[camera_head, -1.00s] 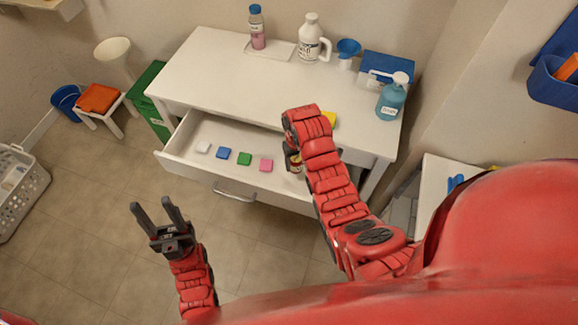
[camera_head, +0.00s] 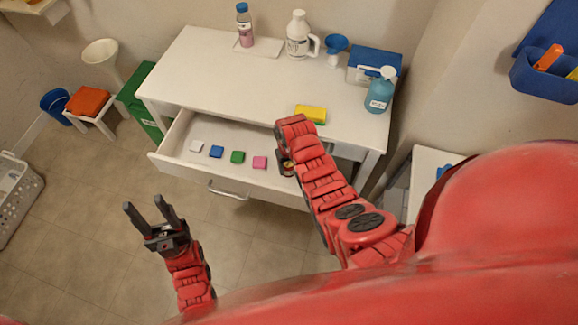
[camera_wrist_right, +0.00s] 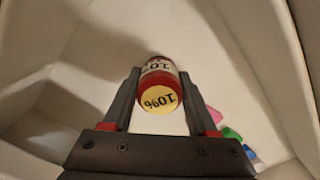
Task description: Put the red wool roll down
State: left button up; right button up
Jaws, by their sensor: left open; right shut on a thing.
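In the head view the roll (camera_head: 287,168) is small and partly covered by my right arm, at the right part of the open white drawer (camera_head: 180,170). I cannot tell whether it touches the drawer floor. My left gripper (camera_head: 146,203) is open and empty, in front of the drawer at the left.
A white, a blue, a green (camera_head: 237,157) and a pink block (camera_head: 260,163) lie in the drawer, left of the roll. A yellow sponge-like block (camera_head: 311,114) lies on the white desk (camera_head: 245,85). Bottles and a blue box (camera_head: 374,64) stand along its back and right.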

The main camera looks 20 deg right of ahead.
aim_at(289, 163)
jog(key=o, duration=1.4)
jog(key=shift+c, duration=0.2)
jog(key=shift+r, duration=0.25)
notch_tip(289, 163, up, 8)
jog(key=shift+w+r+b, duration=0.1)
jog(key=shift+r+b, duration=0.1)
jog(key=shift+b, duration=0.85)
notch_tip(289, 163, up, 2)
jog(key=shift+r+p, duration=0.2)
jog(key=shift+p, duration=0.8)
jog(key=shift+r+p, duration=0.6)
jog(key=shift+f, duration=0.1)
